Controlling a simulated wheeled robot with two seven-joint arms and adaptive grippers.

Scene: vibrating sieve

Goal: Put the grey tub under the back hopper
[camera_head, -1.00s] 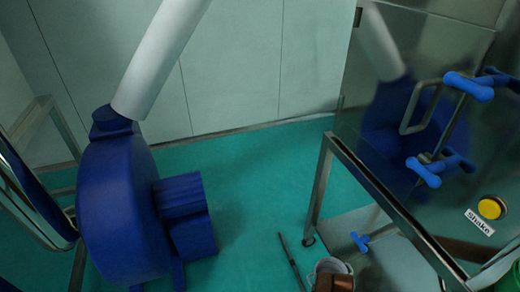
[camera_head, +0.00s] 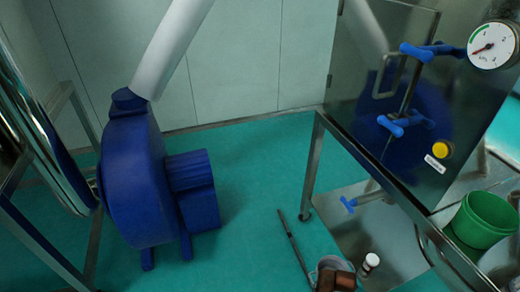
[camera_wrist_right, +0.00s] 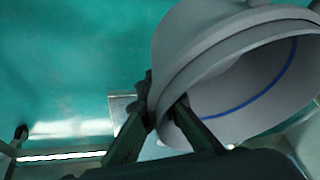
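The grey tub (camera_wrist_right: 215,45) fills the upper right of the right wrist view. It is tilted, its open mouth faces the camera, and a blue line runs around its inside. My right gripper (camera_wrist_right: 163,92) is shut on its rim, one finger outside the wall and one inside. My left gripper is out of view. I cannot make out the back hopper in these views.
A steel cabinet (camera_head: 355,75) with blue knobs, a yellow button (camera_head: 441,149) and a gauge (camera_head: 492,46) stands at right. A green tub (camera_head: 482,220) and a small white jar (camera_head: 370,262) are near its frame. A blue blower (camera_head: 140,180) stands left.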

